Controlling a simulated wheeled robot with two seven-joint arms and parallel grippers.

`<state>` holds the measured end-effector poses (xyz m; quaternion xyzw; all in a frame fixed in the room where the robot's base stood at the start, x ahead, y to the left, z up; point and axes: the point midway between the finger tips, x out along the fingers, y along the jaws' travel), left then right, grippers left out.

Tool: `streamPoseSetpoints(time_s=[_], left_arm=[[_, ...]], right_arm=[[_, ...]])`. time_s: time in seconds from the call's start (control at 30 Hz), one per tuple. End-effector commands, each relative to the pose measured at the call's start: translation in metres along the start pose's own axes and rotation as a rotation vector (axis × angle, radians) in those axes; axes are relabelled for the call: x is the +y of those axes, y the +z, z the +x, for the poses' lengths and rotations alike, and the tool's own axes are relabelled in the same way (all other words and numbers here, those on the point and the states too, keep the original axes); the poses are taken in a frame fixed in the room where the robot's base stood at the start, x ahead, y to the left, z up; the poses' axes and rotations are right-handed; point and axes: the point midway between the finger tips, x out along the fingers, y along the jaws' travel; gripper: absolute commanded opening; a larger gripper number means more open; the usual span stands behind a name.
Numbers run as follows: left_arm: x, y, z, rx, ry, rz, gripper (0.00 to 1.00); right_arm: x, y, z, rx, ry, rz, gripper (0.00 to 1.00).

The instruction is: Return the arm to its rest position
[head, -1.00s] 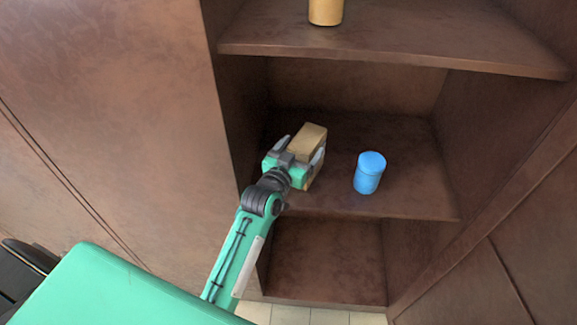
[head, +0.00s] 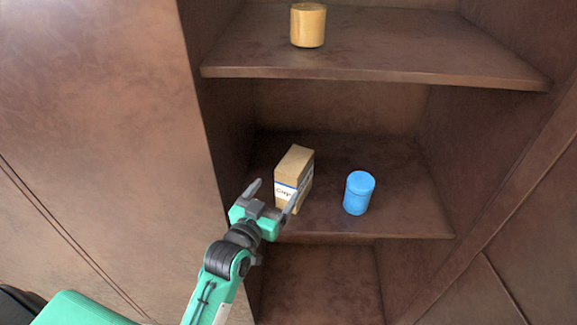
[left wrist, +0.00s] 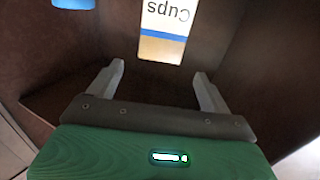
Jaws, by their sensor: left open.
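My left gripper (head: 273,191) is open and empty, in front of the middle shelf of a brown cabinet. A tan box (head: 295,172) with a white and blue label stands upright on that shelf, just beyond the fingertips. In the left wrist view the box (left wrist: 165,30) shows its label, reading "Cups" upside down, apart from and beyond the two spread fingers (left wrist: 160,85). My right gripper is not in view.
A blue canister (head: 359,193) stands on the middle shelf (head: 400,215), right of the box. A wooden-coloured canister (head: 308,25) stands on the upper shelf (head: 400,60). The lower compartment (head: 320,285) looks empty. Cabinet walls flank the shelves.

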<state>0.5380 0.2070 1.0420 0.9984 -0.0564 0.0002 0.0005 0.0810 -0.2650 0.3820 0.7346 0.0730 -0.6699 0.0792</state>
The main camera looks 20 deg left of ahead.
Motion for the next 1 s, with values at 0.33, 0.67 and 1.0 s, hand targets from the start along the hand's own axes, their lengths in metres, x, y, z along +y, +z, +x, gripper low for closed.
streamPoseSetpoints(time_s=[0.33,0.67,1.0], left_arm=[[0.006,0.03,-0.021,-0.164,0.031,0.011,0.82],[0.015,0.12,-0.135,-0.767,0.073,0.04,0.82],[0.009,0.15,-0.235,-1.165,0.04,0.059,0.82]], right_arm=[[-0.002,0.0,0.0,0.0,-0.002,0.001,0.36],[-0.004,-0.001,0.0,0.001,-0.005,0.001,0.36],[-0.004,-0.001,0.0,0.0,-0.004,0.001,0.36]])
